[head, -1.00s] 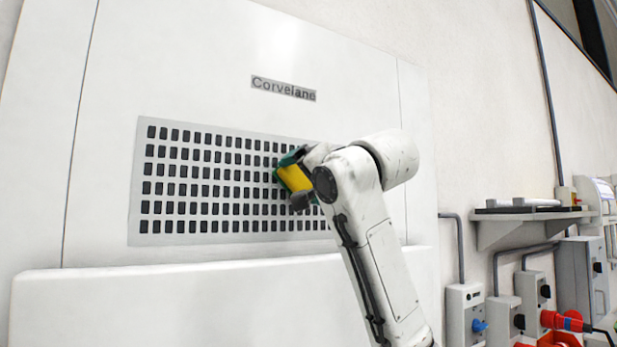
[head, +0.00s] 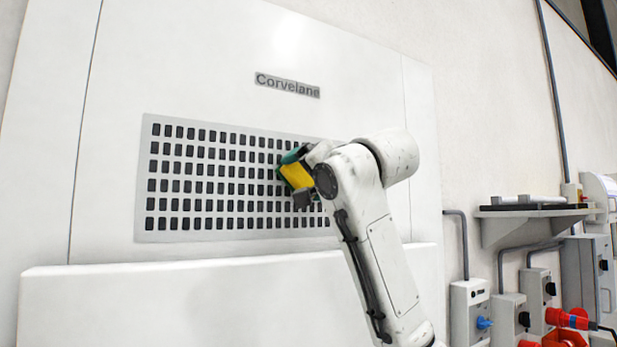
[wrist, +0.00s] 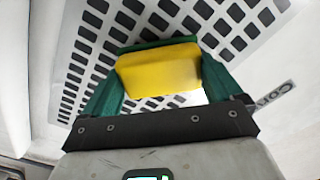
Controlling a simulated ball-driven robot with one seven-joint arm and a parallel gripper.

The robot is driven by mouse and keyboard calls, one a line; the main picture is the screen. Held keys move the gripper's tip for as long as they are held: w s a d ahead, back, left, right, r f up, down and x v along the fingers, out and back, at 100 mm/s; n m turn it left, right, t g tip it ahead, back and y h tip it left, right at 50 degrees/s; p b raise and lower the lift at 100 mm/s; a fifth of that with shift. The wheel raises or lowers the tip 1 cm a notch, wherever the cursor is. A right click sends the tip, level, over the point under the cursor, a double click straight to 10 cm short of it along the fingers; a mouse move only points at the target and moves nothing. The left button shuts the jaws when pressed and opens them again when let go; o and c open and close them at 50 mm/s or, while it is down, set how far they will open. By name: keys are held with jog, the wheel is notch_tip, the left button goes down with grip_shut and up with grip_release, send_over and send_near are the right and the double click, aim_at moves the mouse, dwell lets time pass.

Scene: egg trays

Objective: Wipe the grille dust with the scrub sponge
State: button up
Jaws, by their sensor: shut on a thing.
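The grille (head: 190,180) is a grey panel with rows of dark slots, set in a white cabinet front. No dust stands out on its visible part. My gripper (head: 294,172) is at the right part of the grille and hides some slots. It is shut on the yellow scrub sponge (head: 298,176), which has a green side. In the wrist view the sponge (wrist: 160,70) sits between the green fingers of my gripper (wrist: 160,85), its green side toward the grille (wrist: 85,50). Whether the sponge touches the grille I cannot tell.
A white ledge (head: 200,290) juts out below the grille. A "Corvelane" nameplate (head: 287,85) is above it. To the right are a wall shelf (head: 530,215) and socket boxes (head: 468,305) with red plugs. The left part of the grille is clear.

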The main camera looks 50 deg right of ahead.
aim_at(306, 177)
jog(key=shift+w+d, duration=0.1)
jog(key=shift+w, duration=0.5)
jog(key=shift+d, duration=0.1)
jog(key=shift+s+d, duration=0.35)
jog(key=shift+d, duration=0.55)
jog(key=shift+s+d, duration=0.3)
jog(key=shift+d, duration=0.55)
jog(key=shift+w+a, duration=0.25)
jog(key=shift+a, duration=0.35)
jog(key=shift+w+a, duration=0.25)
jog(key=shift+a, duration=0.35)
jog(key=shift+w+a, duration=0.25)
jog(key=shift+a, duration=0.35)
jog(key=shift+s+a+f+b, duration=0.1)
jog(key=shift+s+a+b, duration=0.2)
jog(key=shift+s, duration=0.2)
jog(key=shift+b+v, duration=0.6)
jog(key=shift+v, duration=1.85)
